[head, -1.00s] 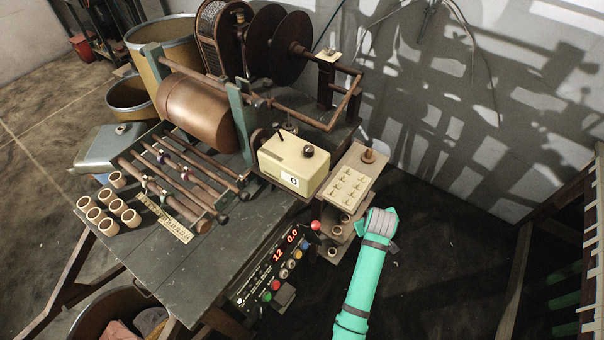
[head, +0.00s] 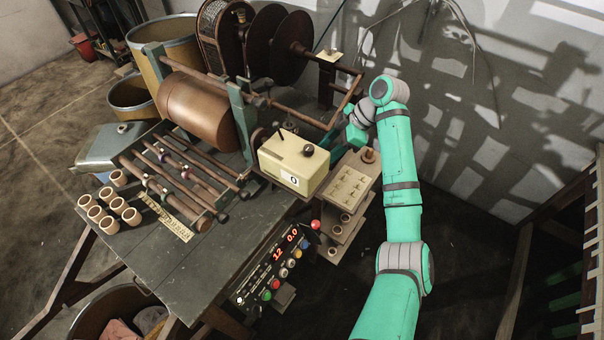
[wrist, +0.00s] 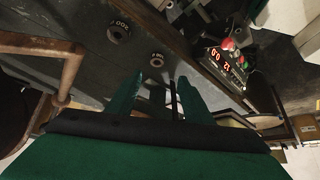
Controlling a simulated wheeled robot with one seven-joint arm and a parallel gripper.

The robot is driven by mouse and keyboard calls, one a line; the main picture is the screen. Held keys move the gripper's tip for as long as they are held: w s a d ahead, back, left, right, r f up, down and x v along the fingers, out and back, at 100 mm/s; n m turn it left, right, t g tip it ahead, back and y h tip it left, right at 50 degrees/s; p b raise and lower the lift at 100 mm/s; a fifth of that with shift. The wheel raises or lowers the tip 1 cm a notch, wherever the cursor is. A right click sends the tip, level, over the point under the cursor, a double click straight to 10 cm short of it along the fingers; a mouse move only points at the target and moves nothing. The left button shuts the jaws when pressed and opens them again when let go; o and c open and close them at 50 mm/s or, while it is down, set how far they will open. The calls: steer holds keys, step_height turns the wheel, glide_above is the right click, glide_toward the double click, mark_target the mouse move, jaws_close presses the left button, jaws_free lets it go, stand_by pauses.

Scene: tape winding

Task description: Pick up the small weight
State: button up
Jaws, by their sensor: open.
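My gripper (wrist: 162,88) is open and empty, its two green fingers pointing away from the camera in the wrist view. Two dark round weights with pale labels and centre holes sit on the dark surface there. The smaller-looking weight (wrist: 156,61) is just beyond the fingertips, slightly left of the gap's middle. The larger weight (wrist: 119,30) is farther off at upper left; its label seems to read 200. In the head view, my gripper (head: 352,136) is behind the cream box (head: 293,163), low by the bench's far edge. I cannot make out the weights in that view.
A brown metal frame (wrist: 68,75) stands close to the gripper's left in the wrist view. The control panel (head: 278,262) and its red knob (head: 316,225) are at the bench front. A stepped shelf (head: 352,185) stands right of the cream box, beside my arm.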

steer(key=x, duration=0.6)
steer(key=w+x, duration=0.1)
steer(key=x, duration=0.2)
steer(key=shift+f, duration=0.15)
steer(key=shift+s+f, duration=0.1)
steer(key=shift+f, duration=0.2)
steer(key=shift+a+f, duration=0.25)
steer(key=shift+a, duration=0.25)
steer(key=shift+s+d, duration=0.1)
steer(key=shift+d, duration=0.05)
steer(key=c, duration=1.2)
steer(key=shift+o, duration=0.2)
steer(key=shift+r, duration=0.1)
